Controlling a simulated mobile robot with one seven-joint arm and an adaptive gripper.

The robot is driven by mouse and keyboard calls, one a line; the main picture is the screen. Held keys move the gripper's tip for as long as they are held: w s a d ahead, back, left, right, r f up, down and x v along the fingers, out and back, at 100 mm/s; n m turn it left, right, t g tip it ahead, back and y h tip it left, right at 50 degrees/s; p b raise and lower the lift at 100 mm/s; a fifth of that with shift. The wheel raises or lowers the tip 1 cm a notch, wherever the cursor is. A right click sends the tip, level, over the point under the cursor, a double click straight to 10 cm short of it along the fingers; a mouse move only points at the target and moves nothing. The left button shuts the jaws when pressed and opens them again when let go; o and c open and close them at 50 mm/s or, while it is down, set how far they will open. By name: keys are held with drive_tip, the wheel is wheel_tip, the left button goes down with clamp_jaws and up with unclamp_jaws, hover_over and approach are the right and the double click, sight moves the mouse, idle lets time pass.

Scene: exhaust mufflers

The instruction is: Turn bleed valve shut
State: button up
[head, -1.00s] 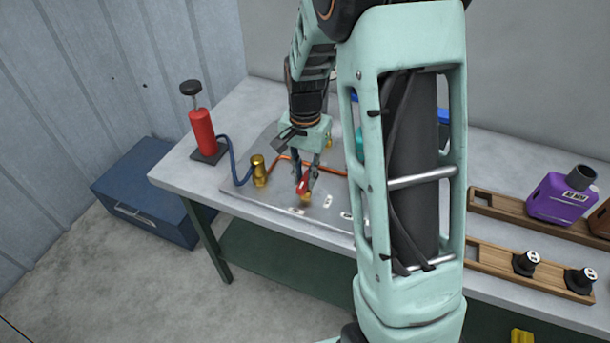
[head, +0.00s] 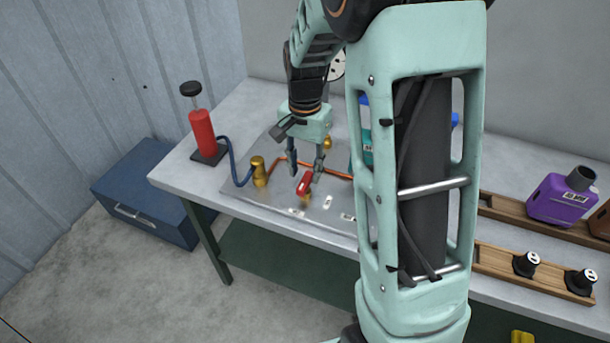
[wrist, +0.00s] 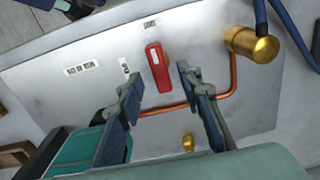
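The bleed valve has a red handle (head: 304,184) on a small brass body, near the front edge of a grey metal plate (head: 250,200). In the wrist view the red handle (wrist: 158,68) points nearly straight up and down the picture, its upper end by a small label (wrist: 150,23). My gripper (head: 305,172) is open above the plate, fingers spread. In the wrist view the fingers of my gripper (wrist: 158,88) lie left and right of the handle's lower end, with clear gaps and no visible contact.
A copper pipe (wrist: 190,104) runs along the plate from a large brass fitting (wrist: 251,45). A red hand pump (head: 202,133) with a blue hose stands at the left. A teal object (wrist: 70,155) lies near the left finger. Wooden racks and a purple bottle (head: 562,197) are at the right.

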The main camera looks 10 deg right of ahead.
sight(305, 180)
wheel_tip(305, 180, up, 9)
idle(0.3)
